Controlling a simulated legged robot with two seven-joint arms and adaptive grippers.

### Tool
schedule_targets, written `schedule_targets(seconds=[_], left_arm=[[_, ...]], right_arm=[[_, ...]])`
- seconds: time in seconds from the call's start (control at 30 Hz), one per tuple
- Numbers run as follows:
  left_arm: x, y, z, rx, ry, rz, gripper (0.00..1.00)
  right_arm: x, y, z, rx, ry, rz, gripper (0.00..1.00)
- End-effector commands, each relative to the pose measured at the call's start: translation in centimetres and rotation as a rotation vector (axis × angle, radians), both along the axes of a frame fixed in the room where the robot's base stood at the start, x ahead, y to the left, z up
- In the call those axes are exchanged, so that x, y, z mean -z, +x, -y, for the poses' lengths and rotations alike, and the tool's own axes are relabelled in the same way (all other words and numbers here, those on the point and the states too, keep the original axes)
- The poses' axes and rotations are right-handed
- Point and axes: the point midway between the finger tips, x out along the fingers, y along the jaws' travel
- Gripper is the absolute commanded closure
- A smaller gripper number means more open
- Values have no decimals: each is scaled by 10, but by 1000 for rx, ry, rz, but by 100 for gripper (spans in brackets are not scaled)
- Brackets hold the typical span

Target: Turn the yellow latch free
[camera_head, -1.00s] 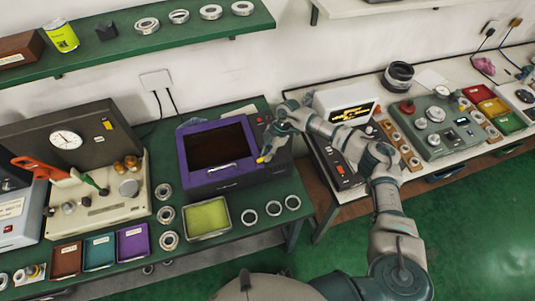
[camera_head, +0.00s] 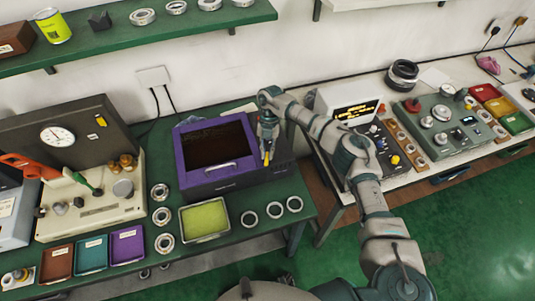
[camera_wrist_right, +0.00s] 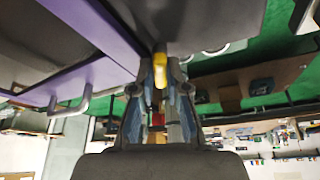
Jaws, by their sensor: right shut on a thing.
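The yellow latch (camera_head: 267,157) is at the right side of the front of the purple-framed box (camera_head: 181,158), beside its dark window. In the head view it points nearly straight down. My right gripper (camera_head: 268,146) reaches it from above and is shut on it. In the right wrist view the yellow latch (camera_wrist_right: 160,70) sits between the two fingers of my right gripper (camera_wrist_right: 160,88). The box's front looks closed, with a pale handle (camera_head: 222,166) along its lower part. My left gripper is not in view.
A yellow-green tray (camera_head: 205,236) and several metal rings lie in front of the box on the green bench. A beige gauge unit (camera_head: 95,212) stands to the left. A control box with a lit display (camera_head: 357,110) stands right of my right gripper.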

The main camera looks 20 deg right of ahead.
Motion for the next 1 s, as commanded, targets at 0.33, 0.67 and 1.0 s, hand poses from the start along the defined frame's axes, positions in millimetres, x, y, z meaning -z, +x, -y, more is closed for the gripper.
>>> schedule_targets(seconds=[0.33,0.67,1.0], left_arm=[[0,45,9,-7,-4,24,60],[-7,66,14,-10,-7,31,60],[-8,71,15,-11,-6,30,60]], right_arm=[[2,-1,-1,-275,1,-1,100],[2,-1,0,-412,0,-3,100],[1,-2,0,-442,0,-4,100]])
